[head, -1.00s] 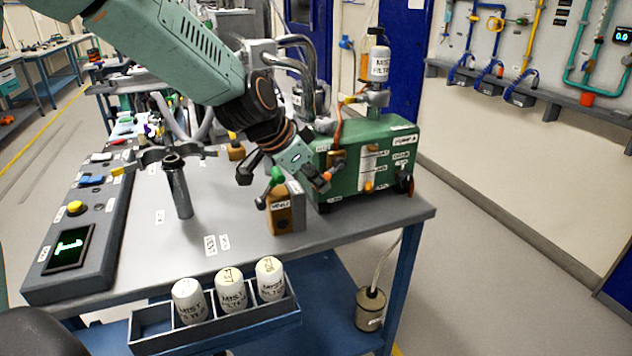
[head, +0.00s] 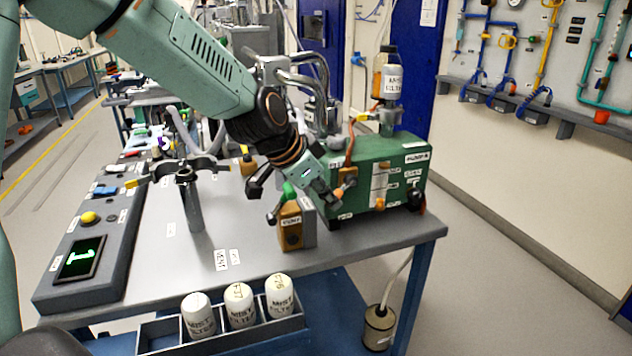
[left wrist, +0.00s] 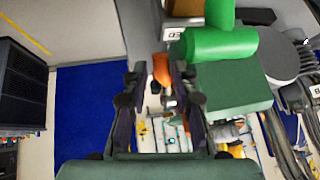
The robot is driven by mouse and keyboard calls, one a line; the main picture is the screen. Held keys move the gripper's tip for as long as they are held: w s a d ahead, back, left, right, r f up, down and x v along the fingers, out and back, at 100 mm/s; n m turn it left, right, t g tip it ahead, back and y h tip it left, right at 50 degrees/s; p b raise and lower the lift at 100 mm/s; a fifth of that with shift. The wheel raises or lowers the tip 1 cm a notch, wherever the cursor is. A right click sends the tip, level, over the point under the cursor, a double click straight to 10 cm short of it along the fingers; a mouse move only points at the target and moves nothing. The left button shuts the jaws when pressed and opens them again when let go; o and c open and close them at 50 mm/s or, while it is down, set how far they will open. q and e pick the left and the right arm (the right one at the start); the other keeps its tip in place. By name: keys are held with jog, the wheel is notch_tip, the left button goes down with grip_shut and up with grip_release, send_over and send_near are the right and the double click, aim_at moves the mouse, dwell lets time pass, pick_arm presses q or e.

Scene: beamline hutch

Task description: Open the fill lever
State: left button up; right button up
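A lever with an orange tip (head: 338,192) sits on the front of the green pump box (head: 400,165), by a brown block (head: 348,177). I take it for the fill lever, but its label is too small to read. My left gripper (head: 330,199) is right at it. In the left wrist view, my left gripper (left wrist: 160,80) has its two dark fingers apart, with an orange part (left wrist: 160,67) between their tips. Contact cannot be told. My right gripper is not in view.
A brown valve block (head: 291,231) with a green knob (head: 289,191) stands close below my left gripper; a green part (left wrist: 222,44) fills the upper wrist view. A clamp stand (head: 192,205) is to the left. White mist filters (head: 240,305) sit in a front rack.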

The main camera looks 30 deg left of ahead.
pick_arm(q)
jog(key=v, duration=0.6)
jog(key=shift+s+r, duration=0.3)
jog(key=shift+c, duration=0.4)
